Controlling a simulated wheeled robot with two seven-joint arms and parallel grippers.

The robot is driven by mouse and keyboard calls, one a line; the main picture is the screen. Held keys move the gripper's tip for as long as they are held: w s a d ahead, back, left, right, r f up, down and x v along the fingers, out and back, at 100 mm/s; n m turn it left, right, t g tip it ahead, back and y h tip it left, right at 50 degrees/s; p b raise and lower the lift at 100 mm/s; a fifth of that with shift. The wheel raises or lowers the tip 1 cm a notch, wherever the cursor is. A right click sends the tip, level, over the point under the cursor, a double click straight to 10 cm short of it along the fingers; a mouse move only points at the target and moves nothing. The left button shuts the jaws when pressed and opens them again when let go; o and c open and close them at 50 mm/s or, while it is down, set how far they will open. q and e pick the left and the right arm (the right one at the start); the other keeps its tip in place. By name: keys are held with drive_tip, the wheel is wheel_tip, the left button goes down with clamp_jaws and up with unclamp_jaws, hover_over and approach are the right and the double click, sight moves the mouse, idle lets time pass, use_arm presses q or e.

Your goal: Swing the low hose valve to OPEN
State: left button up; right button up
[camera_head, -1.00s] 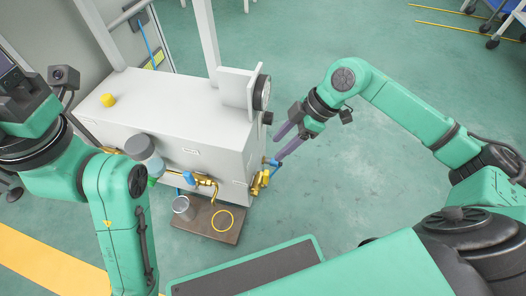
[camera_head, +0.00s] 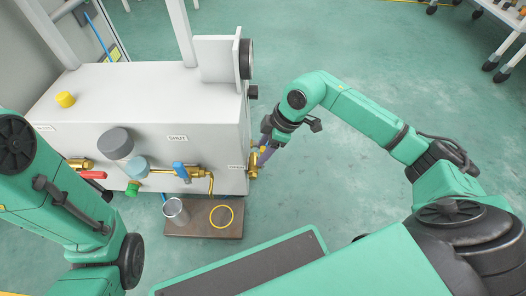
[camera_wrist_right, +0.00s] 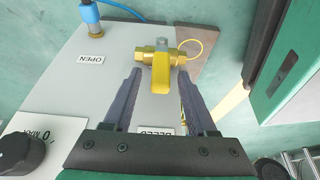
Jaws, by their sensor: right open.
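A brass valve with a yellow lever (camera_wrist_right: 161,72) is on the side face of the grey cabinet; it also shows at the cabinet's right end in the head view (camera_head: 253,166). My right gripper (camera_wrist_right: 160,95) is open, its two fingers on either side of the yellow lever. I see no clear contact. In the head view my right gripper (camera_head: 262,155) is partly hidden by its own wrist. An OPEN label (camera_wrist_right: 90,59) is left of the lever, and a partly hidden label (camera_wrist_right: 157,130) is below it. I cannot tell for certain which valve is the low hose valve. My left gripper is out of view.
The grey cabinet's front (camera_head: 90,150) carries a blue-handled valve (camera_head: 181,171) under a SHUT label (camera_head: 177,138), and a red-handled valve (camera_head: 93,175). A metal cup (camera_head: 174,210) and a yellow ring (camera_head: 221,216) are on the brown mat (camera_head: 205,232).

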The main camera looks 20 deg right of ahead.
clamp_jaws()
idle(1.4)
